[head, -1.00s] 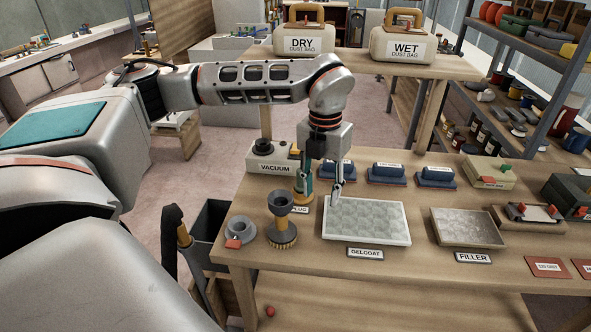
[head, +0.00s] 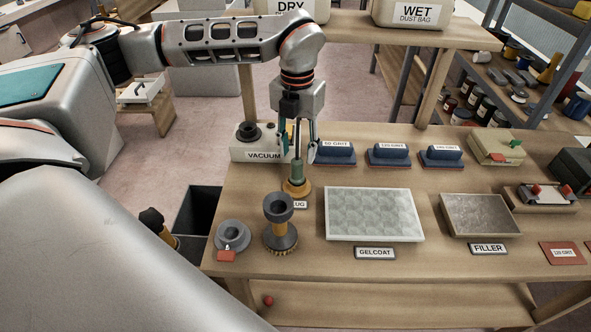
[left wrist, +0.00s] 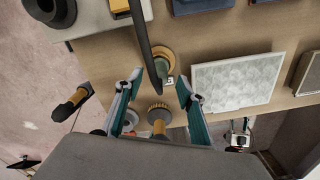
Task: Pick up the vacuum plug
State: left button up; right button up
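The vacuum plug (head: 297,173) stands upright behind its partly hidden label on the bench, with a green stem and a round yellow base. My left gripper (head: 298,157) is above it, pointing down, its two fingers apart around the plug's upper end; I cannot tell whether they touch it. In the left wrist view the fingers (left wrist: 158,92) are wide apart. The yellow base (left wrist: 166,56) shows beyond them, partly behind a long dark bar. My right gripper is in neither view.
The vacuum unit (head: 252,151) stands just behind left of the plug. A grey-and-yellow brush tool (head: 279,222) and a grey ring part (head: 232,236) are in front. The gelcoat panel (head: 373,214) lies to the right, and several blue sanding blocks (head: 388,155) behind.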

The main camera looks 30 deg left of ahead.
aim_at(297, 160)
pick_arm(q)
jog(key=f, duration=0.5)
jog(key=shift+s+d+f+p, duration=0.1)
jog(key=shift+s+p, duration=0.25)
jog(key=shift+p, duration=0.05)
jog(key=shift+f, duration=0.45)
grip_shut()
